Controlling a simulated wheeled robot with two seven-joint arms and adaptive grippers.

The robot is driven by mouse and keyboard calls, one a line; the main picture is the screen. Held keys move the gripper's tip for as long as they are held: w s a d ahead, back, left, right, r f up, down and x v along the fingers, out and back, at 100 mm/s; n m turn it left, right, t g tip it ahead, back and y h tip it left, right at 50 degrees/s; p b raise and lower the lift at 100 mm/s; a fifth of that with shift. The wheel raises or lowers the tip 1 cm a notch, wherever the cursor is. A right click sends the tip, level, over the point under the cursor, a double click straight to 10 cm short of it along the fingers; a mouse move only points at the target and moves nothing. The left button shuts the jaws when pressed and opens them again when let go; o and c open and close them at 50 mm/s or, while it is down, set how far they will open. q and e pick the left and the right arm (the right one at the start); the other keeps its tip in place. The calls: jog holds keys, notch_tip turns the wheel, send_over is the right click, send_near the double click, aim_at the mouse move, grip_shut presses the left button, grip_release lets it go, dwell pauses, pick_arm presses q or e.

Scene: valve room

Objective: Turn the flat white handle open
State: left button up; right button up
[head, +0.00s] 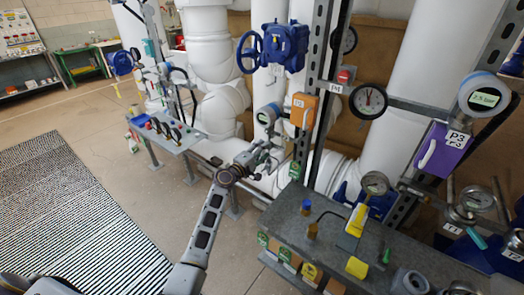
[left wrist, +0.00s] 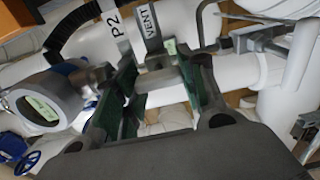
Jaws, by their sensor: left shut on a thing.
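My left gripper (head: 258,160) is at the end of my left arm, beside the white pipes and below the orange box. The handle is too small to make out clearly in the head view. My right gripper is out of view.
A round gauge (left wrist: 45,105) is close left of the fingers. A white pipe marked P2 (left wrist: 108,22) runs behind. The orange box (head: 303,110) hangs on a metal post. A grey bench (head: 325,245) stands below right. Open floor (head: 110,125) lies to the left.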

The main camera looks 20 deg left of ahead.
pick_arm(q)
jog(key=o, duration=1)
jog(key=shift+s, duration=0.1)
jog(key=shift+v, duration=5.95)
